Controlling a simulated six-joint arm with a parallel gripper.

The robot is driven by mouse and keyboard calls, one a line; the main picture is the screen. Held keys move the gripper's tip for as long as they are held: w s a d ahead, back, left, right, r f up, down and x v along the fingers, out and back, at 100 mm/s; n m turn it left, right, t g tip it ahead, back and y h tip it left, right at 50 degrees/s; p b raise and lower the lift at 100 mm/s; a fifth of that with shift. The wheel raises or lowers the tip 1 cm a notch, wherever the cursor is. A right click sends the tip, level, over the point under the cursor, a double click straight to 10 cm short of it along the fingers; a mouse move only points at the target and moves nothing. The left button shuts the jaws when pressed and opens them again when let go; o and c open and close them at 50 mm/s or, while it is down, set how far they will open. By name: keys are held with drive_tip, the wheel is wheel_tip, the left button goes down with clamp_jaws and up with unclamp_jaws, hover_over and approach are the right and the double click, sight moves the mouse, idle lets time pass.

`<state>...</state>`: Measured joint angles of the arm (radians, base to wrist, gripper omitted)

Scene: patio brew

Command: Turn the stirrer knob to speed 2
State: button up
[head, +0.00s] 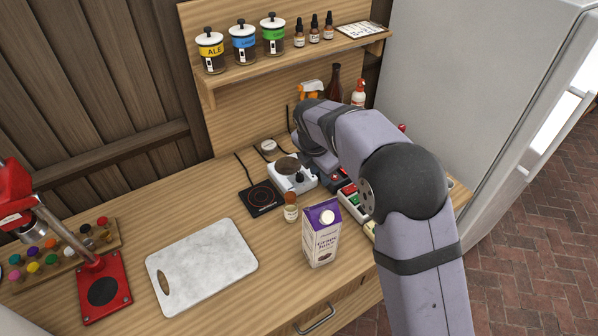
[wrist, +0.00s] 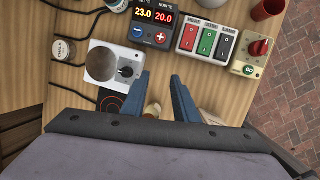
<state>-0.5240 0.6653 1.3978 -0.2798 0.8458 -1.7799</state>
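The stirrer (head: 283,184) is a white box with a round grey-brown plate on top, on the bench; in the wrist view the stirrer (wrist: 93,47) is at left centre. Its black knob (wrist: 126,71) has a pale pointer mark whose number I cannot read. My gripper (wrist: 160,76) is open and empty, with two blue fingers apart. The knob is just left of the left finger, not between the fingers. In the head view my arm hides most of the gripper.
A temperature controller (wrist: 152,22), a three-switch box (wrist: 207,42) and a beige box with a red knob (wrist: 252,55) stand beyond the gripper. A black hot plate (head: 262,198), small bottle (head: 291,207) and purple-topped carton (head: 321,235) stand nearby. A white board (head: 202,262) lies left.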

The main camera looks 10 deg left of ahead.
sight(299, 175)
drive_tip(key=w+a+n, duration=0.2)
drive_tip(key=a+n, duration=0.3)
drive_tip(key=a, duration=0.2)
drive_tip(key=shift+f+t, duration=0.2)
drive_tip(key=shift+t, duration=0.2)
drive_tip(key=shift+w+f, duration=0.1)
drive_tip(key=shift+p+x, duration=1.5)
drive_tip(key=shift+x, duration=2)
clamp_jaws()
